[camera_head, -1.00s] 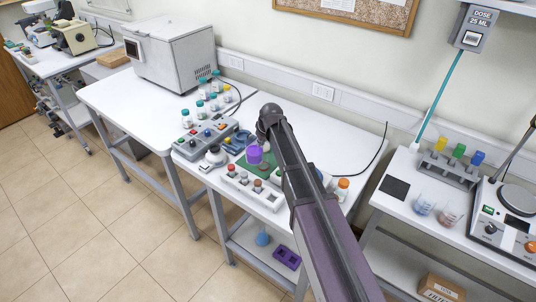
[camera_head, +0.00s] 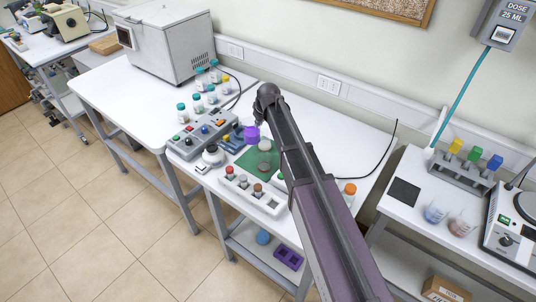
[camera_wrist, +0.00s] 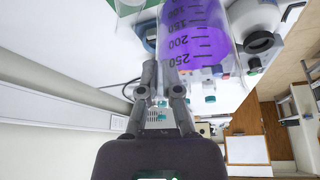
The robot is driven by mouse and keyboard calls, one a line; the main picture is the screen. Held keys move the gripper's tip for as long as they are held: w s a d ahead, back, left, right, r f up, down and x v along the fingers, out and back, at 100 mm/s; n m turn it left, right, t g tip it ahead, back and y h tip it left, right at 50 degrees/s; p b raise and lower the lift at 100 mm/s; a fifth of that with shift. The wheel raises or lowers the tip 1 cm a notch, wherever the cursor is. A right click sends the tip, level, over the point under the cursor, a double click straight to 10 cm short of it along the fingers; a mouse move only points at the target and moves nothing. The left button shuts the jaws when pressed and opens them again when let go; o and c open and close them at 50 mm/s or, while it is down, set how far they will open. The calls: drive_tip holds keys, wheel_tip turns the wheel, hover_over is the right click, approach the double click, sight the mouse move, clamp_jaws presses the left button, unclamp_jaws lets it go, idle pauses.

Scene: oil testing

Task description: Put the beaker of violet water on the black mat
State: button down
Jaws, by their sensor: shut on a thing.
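The beaker of violet water (camera_head: 251,132) shows above the far edge of the green mat (camera_head: 246,153). In the wrist view the beaker (camera_wrist: 196,32) is large and close, with dark volume marks. My gripper (camera_wrist: 164,66) is shut on it, at the beaker's side. In the head view my arm hides most of the gripper. The black mat (camera_head: 404,192) lies bare on the right-hand table, well to the right of the beaker.
Beside the black mat stand a blue-liquid beaker (camera_head: 436,212), a brownish beaker (camera_head: 462,224) and a rack with coloured tops (camera_head: 462,170). A white block with bottles (camera_head: 254,192) sits before the green mat. A gap separates the two tables.

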drive_tip(key=shift+w+d, duration=0.1)
drive_tip(key=shift+d, duration=0.15)
wheel_tip(320, 180, down, 6)
drive_tip(key=b, duration=0.6)
drive_tip(key=shift+d+f, duration=0.1)
drive_tip(key=shift+f, duration=0.05)
drive_tip(key=shift+f+b, duration=1.85)
drive_tip(key=shift+b, duration=0.15)
drive_tip(key=shift+f, duration=0.1)
drive_tip(key=c, duration=0.8)
unclamp_jaws()
